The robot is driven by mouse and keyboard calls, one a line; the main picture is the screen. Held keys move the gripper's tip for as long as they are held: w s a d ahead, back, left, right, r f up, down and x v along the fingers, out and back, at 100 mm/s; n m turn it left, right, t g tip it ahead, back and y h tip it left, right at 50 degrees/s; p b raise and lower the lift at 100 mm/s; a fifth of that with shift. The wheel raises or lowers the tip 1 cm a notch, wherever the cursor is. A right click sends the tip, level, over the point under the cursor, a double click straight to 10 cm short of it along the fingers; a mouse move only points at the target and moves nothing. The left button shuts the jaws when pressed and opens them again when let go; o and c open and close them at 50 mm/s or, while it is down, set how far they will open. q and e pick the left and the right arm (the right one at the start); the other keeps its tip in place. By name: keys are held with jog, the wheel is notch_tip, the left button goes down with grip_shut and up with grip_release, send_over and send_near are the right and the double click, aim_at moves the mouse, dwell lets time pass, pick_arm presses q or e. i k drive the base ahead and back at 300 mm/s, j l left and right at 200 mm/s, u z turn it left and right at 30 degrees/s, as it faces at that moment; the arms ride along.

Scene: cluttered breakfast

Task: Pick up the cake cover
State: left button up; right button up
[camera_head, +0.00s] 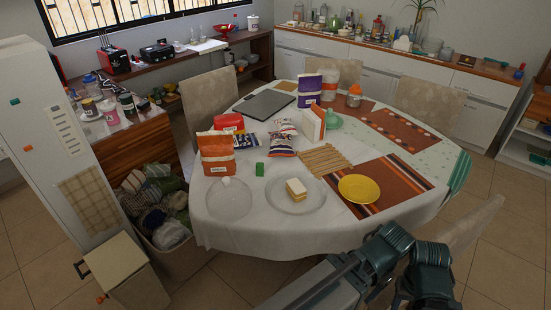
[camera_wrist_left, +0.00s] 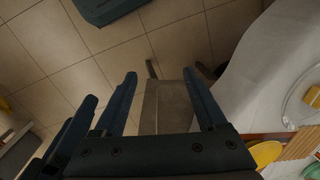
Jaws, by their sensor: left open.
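The clear cake cover (camera_head: 230,198), a glass dome with a small knob, stands on the white tablecloth at the near left of the table in the head view. To its right, a clear plate (camera_head: 313,204) holds a layered piece of cake (camera_head: 296,189). In the left wrist view my left gripper (camera_wrist_left: 160,75) is open and empty, above the floor and a chair beside the table. The plate's edge (camera_wrist_left: 287,112) shows at the right there; the cover does not. Dark arm parts of mine fill the lower right of the head view; no right gripper fingers can be made out.
A yellow plate (camera_head: 359,188) lies on a striped mat (camera_head: 412,182) right of the cake. An orange-white bag (camera_head: 216,153) stands just behind the cover, a green block (camera_head: 260,169) nearby. A chair (camera_wrist_left: 165,105) stands beside the table. Bare cloth lies in front of the cover.

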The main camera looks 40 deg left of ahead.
aim_at(229, 199)
jog(key=u, duration=1.65)
